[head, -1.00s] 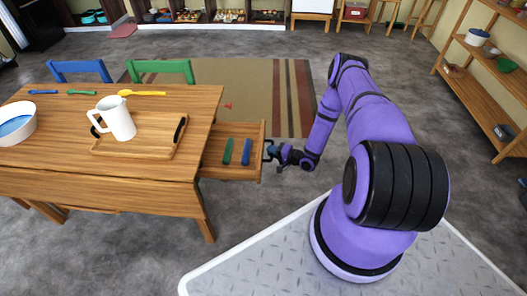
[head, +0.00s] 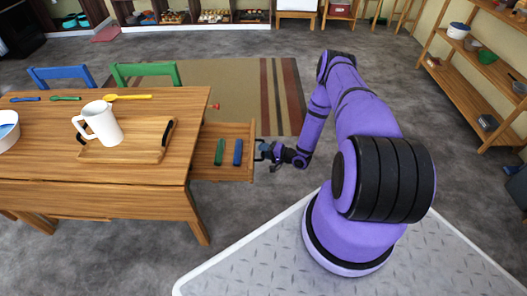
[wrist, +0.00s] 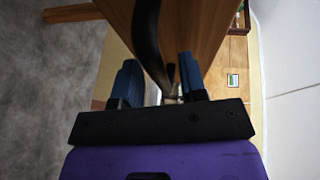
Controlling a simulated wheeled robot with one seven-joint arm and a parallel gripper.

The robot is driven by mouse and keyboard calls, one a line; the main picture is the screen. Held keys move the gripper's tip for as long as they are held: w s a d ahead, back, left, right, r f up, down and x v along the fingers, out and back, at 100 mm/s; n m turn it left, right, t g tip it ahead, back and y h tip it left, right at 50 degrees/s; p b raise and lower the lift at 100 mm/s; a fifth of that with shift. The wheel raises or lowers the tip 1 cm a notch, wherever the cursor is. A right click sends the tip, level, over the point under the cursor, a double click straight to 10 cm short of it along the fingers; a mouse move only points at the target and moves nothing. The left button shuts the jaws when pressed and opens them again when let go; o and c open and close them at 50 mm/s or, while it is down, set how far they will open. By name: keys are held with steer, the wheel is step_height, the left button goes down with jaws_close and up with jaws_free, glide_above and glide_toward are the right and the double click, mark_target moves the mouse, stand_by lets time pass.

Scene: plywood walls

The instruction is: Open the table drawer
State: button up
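The wooden table (head: 60,177) stands at the left in the head view. Its drawer (head: 208,173) sticks out of the table's right end and is open, with its inside showing. A green item (head: 219,152) and a blue item (head: 238,152) lie in it. My gripper (head: 262,151) is at the drawer's outer front, level with the handle. In the wrist view, the blue fingers of my gripper (wrist: 160,80) stand apart, with the dark curved handle (wrist: 147,30) passing between them. A gap shows beside the handle. The handle is mostly hidden in the head view.
Blue and green chairs (head: 145,73) stand behind. A shelf (head: 455,85) stands at the right.

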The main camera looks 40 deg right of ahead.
steer(key=v, duration=1)
steer(key=shift+s, duration=0.15)
steer(key=shift+d+r, duration=0.1)
steer(key=shift+d, duration=0.05)
